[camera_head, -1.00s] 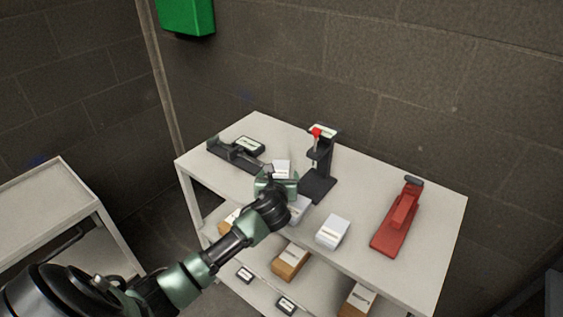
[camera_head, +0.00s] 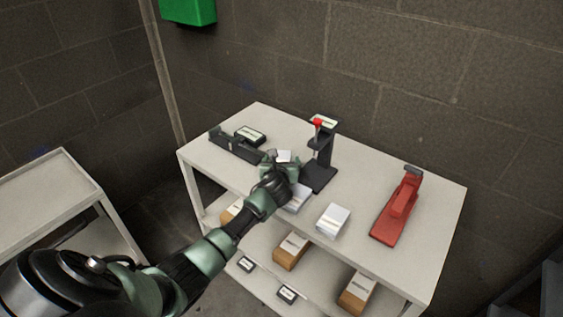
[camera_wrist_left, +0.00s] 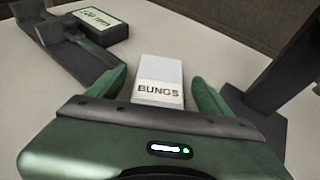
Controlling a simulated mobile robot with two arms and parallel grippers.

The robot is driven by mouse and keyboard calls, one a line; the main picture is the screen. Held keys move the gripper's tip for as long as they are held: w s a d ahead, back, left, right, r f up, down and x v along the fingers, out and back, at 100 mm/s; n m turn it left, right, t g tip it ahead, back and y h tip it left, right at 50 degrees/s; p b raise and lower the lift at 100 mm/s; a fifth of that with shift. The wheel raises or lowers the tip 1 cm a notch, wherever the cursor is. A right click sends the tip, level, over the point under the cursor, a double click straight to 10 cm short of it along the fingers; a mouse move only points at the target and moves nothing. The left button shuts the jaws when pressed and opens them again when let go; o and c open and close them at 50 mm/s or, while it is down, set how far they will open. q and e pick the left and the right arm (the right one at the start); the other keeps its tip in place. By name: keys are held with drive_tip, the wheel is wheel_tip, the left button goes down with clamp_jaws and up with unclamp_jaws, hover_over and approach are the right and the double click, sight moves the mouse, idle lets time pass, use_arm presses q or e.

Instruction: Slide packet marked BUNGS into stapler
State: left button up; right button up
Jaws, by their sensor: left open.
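The white packet marked BUNGS (camera_wrist_left: 158,82) lies on the table between the fingers of my left gripper (camera_wrist_left: 160,78), with a gap on each side. In the head view the packet (camera_head: 284,156) is partly hidden by my left gripper (camera_head: 280,165), which is open and low over the tabletop. A red stapler-like device (camera_head: 400,208) stands at the right of the table. A black upright device with a red knob (camera_head: 320,165) stands just right of the packet. My right gripper is not in view.
A long black device (camera_head: 235,147) and a black box with a pale display (camera_head: 250,135) lie on the left of the table (camera_head: 365,185). Two white packets, one partly hidden, lie near the front edge. Cartons (camera_head: 291,250) sit on the shelf below.

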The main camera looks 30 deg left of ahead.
use_arm(q)
drive_tip(key=c, duration=1.5)
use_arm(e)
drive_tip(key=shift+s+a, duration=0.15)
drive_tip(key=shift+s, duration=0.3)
use_arm(q)
drive_tip(key=shift+r, duration=0.15)
